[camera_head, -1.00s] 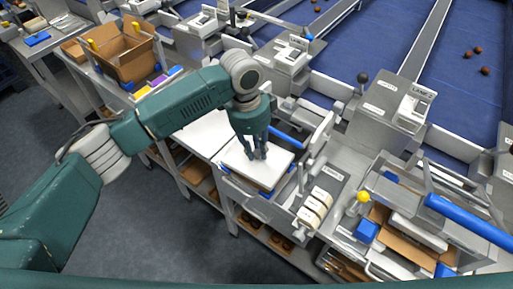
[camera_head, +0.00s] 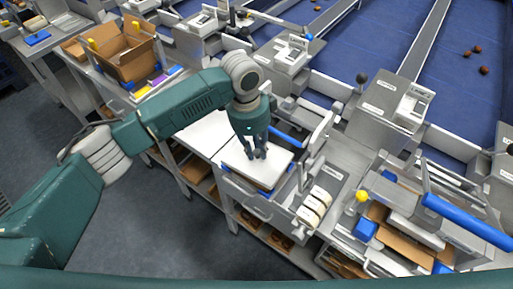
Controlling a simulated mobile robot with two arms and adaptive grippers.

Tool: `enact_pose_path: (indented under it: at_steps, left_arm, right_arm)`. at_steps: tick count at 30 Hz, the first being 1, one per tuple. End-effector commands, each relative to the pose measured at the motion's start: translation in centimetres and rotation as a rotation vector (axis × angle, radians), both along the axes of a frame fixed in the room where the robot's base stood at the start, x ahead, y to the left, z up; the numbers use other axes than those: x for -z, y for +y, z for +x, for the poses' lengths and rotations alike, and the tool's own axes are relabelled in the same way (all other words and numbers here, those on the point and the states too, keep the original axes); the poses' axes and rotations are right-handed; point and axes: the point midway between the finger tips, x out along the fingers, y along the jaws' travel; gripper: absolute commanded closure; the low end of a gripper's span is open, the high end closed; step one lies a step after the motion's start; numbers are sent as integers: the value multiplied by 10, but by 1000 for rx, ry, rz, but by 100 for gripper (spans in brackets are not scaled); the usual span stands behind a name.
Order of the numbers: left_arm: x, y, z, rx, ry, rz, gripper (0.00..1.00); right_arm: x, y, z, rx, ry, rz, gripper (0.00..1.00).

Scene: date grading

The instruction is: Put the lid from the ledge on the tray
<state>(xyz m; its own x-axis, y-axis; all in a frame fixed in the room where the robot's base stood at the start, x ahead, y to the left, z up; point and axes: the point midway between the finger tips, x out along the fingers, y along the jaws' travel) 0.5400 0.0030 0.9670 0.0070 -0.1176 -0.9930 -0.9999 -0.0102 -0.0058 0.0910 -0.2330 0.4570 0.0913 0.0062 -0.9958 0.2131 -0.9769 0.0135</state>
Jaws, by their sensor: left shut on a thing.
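A white, flat lid (camera_head: 236,160) lies level over a brown-edged tray (camera_head: 262,189) on the steel bench in the middle of the view. My left gripper (camera_head: 256,155) points straight down with its dark fingers at the middle of the lid's top. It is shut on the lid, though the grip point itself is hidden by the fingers. The lid looks in line with the tray, but I cannot tell whether it is fully seated. My right gripper is out of view.
Another white flat surface (camera_head: 205,134) lies just left of the tray. To the right are a holder with cream rolls (camera_head: 314,207) and a yellow knob (camera_head: 362,196). An open cardboard box (camera_head: 130,58) stands at the back left. Blue conveyor lanes (camera_head: 385,40) run behind.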

Motion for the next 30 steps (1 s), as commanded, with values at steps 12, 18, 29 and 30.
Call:
enact_pose_path:
  at_steps: [12,18,29,30]
  left_arm:
    - [5,0,0,0,1,0,99]
    - [8,0,0,0,1,0,99]
    - [9,0,0,0,0,0,58]
    - [9,0,0,0,0,0,58]
  right_arm:
    - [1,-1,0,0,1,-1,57]
    - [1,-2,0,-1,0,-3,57]
    - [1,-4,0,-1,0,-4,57]
    - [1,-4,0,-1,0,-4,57]
